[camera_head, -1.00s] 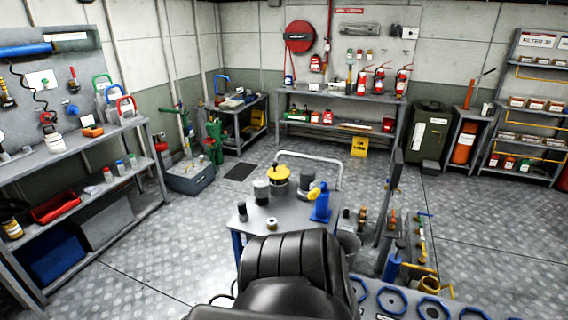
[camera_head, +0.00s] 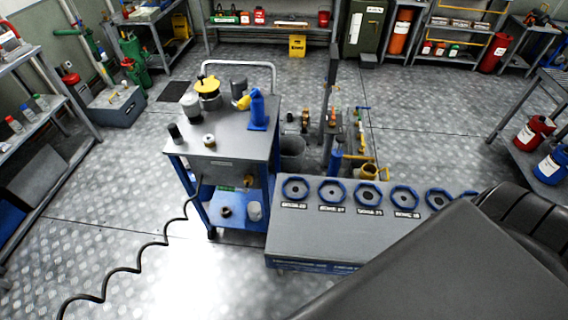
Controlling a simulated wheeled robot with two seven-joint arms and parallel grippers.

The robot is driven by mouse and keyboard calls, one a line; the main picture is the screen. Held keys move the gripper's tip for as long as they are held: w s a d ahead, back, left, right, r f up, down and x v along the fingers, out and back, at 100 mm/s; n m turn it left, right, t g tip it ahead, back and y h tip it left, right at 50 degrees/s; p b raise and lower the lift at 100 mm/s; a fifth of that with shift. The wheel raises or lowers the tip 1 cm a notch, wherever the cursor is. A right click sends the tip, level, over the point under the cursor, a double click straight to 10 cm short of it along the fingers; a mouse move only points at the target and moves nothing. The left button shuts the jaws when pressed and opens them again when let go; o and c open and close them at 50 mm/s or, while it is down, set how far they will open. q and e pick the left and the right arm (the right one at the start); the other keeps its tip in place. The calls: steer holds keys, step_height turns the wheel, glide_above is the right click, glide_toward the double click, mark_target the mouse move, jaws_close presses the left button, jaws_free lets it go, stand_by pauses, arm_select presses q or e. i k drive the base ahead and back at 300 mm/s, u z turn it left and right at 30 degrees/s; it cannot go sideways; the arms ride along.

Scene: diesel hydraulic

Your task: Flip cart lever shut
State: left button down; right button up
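The cart (camera_head: 222,151) stands left of centre, with a grey top, blue legs and a lower blue shelf. On its top are a yellow-capped canister (camera_head: 207,90), a blue device (camera_head: 258,110) with a yellow part beside it, and several small grey and black cylinders. Under the top, at the front, small brass and green fittings (camera_head: 247,182) show. They are too small to tell which one is the lever or how it is set. A black coiled hose (camera_head: 152,245) runs from the cart to the floor at lower left. Neither gripper is in view.
A grey bench with a row of blue octagonal rings (camera_head: 331,191) stands right of the cart. A large dark arm part of mine covers the lower right. Shelving (camera_head: 62,92) stands at the left. The floor left of the cart is open apart from the hose.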

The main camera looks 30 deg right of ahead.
mark_target(246, 190)
steer(key=z, duration=2.55)
steer(key=k, duration=0.8)
steer(key=u, duration=0.7)
